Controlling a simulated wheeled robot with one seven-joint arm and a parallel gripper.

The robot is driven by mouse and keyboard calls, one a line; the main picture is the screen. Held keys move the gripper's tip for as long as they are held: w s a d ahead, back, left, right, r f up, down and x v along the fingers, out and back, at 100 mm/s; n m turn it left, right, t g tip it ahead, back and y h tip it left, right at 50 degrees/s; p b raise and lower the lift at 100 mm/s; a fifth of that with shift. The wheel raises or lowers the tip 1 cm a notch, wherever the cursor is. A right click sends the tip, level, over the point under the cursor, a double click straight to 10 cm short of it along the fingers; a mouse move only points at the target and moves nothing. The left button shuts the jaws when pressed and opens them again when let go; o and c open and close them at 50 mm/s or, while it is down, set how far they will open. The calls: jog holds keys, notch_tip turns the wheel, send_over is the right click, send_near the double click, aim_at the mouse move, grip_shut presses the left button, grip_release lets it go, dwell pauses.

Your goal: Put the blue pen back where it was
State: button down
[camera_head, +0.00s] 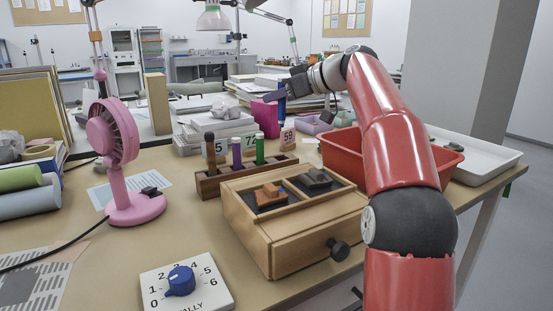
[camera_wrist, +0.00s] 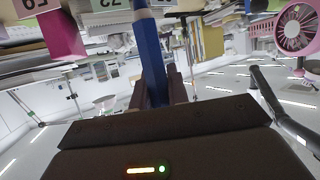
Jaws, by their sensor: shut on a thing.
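The blue pen (camera_head: 282,103) is upright in the air above the right end of the wooden pen rack (camera_head: 226,184), apart from it. My gripper (camera_head: 278,95) is shut on the pen. In the wrist view, the blue pen (camera_wrist: 151,52) stands between my two dark fingers (camera_wrist: 157,88). The rack holds a brown-black pen (camera_head: 210,151), a purple pen (camera_head: 236,153) and a green pen (camera_head: 259,149). The right end of the rack has no pen standing in it; I cannot make out its hole clearly.
Number cards, one reading 59 (camera_head: 288,138), stand behind the rack. A red tray (camera_head: 340,152) is at right, a pink fan (camera_head: 118,160) at left, and a dial (camera_head: 181,281) in front.

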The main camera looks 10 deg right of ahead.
notch_tip(320, 180, down, 12)
jog(key=b, duration=0.3)
jog(key=shift+r, duration=0.15)
jog(key=shift+f+b, duration=0.4)
jog(key=shift+b, duration=0.05)
jog(key=shift+f, duration=0.2)
jog(key=c, duration=1.4)
grip_release()
jog(key=shift+o, duration=0.2)
jog(key=shift+r, duration=0.1)
